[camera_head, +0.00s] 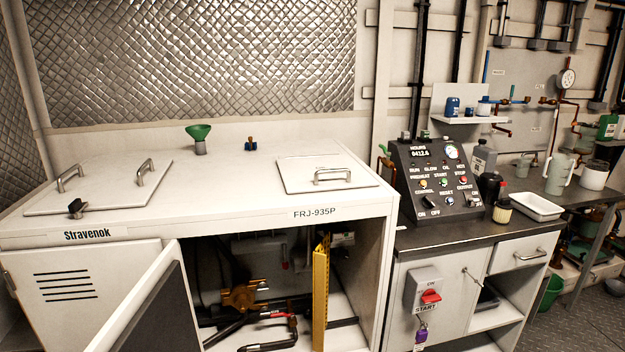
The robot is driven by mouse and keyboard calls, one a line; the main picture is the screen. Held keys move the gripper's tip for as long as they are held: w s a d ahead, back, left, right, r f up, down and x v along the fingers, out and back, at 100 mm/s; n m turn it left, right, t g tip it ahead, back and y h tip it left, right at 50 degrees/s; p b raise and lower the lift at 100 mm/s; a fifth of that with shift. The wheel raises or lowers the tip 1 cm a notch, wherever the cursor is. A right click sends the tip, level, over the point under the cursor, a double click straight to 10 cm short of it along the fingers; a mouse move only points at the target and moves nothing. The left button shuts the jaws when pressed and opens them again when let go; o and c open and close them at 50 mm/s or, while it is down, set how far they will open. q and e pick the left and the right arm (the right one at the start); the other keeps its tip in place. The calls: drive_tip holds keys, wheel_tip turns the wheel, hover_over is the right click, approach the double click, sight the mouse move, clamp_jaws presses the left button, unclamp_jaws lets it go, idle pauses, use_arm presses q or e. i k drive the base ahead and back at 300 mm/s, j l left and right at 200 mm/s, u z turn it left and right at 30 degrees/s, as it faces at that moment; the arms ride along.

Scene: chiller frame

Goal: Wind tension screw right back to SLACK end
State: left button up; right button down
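Neither of my grippers is in view. I cannot pick out the tension screw or a SLACK mark; neither can be read in this view. The white cabinet (250,215) marked Stravenok and FRJ-935P has its front door (155,300) standing open. Inside, in shadow, are an orange-brass fitting (243,295), dark pipes, and a pipe with a red part (275,314). An upright yellow perforated bar or panel edge (321,295) stands at the right of the opening. The back of the compartment is dim, and the open door hides its lower left.
A sloped control panel (437,178) stands on the dark counter at the right, with bottles and a white tray (537,206) beside it. A red START switch (430,297) is on the counter's front.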

sight(342, 254)
drive_tip(key=l+u, duration=0.65)
drive_tip(key=l, duration=0.15)
drive_tip(key=l+u, duration=0.35)
